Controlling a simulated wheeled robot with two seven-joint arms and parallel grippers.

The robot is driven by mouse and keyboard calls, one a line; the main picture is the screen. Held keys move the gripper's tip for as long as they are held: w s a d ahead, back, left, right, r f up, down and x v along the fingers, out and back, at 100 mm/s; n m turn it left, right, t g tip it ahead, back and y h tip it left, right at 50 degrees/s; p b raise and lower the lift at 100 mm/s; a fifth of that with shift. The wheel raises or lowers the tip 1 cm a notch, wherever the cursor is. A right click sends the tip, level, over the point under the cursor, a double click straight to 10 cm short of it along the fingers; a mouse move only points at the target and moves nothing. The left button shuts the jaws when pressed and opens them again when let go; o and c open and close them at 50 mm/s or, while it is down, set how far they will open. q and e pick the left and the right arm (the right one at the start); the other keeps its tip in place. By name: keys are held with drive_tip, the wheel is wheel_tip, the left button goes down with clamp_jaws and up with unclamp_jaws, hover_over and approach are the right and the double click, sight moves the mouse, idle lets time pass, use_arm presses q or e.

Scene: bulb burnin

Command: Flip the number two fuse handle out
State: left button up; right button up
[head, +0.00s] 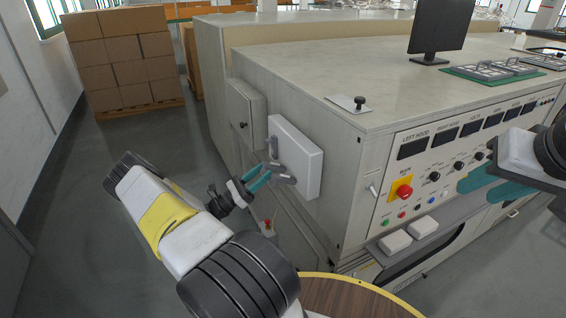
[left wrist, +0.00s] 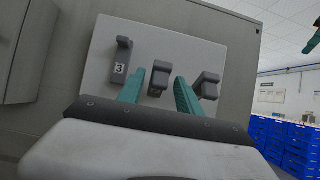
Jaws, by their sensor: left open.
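A white fuse panel (head: 306,165) is on the side of the grey machine and carries three dark grey handles. In the left wrist view, the left handle (left wrist: 123,56) has a label "3" below it and looks longer and more upright than the others. The middle handle (left wrist: 159,76) lies between the fingers of my left gripper (left wrist: 157,88); its number is hidden or unreadable. The right handle (left wrist: 208,86) is just right of the right finger. My left gripper (head: 260,178) is open at the panel, contact unclear.
The machine's console has a red stop button (head: 404,191), knobs and dark displays. A monitor (head: 441,28) and trays (head: 492,70) stand on top. A round wooden table (head: 350,298) is in front. Cardboard boxes (head: 122,58) stand behind; floor at left is clear.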

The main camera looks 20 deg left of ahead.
use_arm(q)
drive_tip(key=v, duration=0.7)
drive_tip(key=shift+f, duration=0.2)
drive_tip(key=shift+s+a, duration=0.1)
